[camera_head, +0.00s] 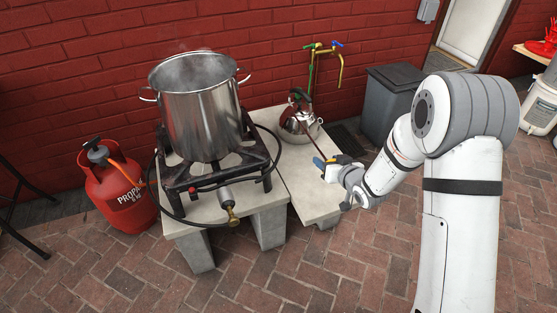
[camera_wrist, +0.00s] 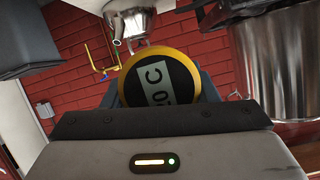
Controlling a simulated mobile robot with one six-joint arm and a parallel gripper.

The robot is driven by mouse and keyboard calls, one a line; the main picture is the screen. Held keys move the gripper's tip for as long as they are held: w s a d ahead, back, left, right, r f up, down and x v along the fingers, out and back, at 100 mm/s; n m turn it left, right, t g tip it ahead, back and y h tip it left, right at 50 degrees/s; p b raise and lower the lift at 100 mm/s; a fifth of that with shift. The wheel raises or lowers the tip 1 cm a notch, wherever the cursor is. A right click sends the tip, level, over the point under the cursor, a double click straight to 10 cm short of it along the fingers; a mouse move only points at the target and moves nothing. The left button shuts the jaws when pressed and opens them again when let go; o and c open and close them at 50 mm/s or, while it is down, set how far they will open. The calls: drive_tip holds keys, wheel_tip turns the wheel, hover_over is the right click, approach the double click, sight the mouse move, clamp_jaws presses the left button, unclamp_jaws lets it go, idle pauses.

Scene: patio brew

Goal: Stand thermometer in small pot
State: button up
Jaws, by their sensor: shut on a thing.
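The thermometer has a round black dial with a yellow rim (camera_wrist: 182,57) and a display whose reading is partly cut off in the wrist view. My gripper (camera_head: 329,163) is shut on it. In the head view the dial shows as a small yellow and black patch (camera_head: 343,159), and a thin dark probe seems to run up and left toward the small pot. The small pot (camera_head: 300,128) is shiny steel and stands on the low slab, with a dark handled thing at its top. Whether the probe tip is inside or in front of the pot cannot be told.
A large steaming steel pot (camera_head: 200,115) stands on a black burner (camera_head: 215,172) to the left, with a hose looping near the slab (camera_head: 318,190). A red propane bottle (camera_head: 118,200) stands at far left. Brass taps (camera_head: 340,62) and a grey bin (camera_head: 390,102) are behind.

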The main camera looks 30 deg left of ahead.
sight(312, 205)
drive_tip(key=a, duration=0.1)
drive_tip(key=a+f, duration=0.1)
drive_tip(key=s+a+b, duration=0.1)
drive_tip(key=shift+f+n+g+y, duration=0.3)
drive_tip(key=shift+f+n+g, duration=0.05)
drive_tip(key=shift+n+g, duration=0.05)
wheel_tip(312, 205, down, 18)
drive_tip(key=b, duration=0.5)
drive_tip(key=shift+r+b, duration=0.15)
drive_tip(key=shift+b, duration=0.25)
drive_tip(key=shift+f, duration=0.2)
drive_tip(key=o, duration=1)
drive_tip(key=shift+r, duration=0.1)
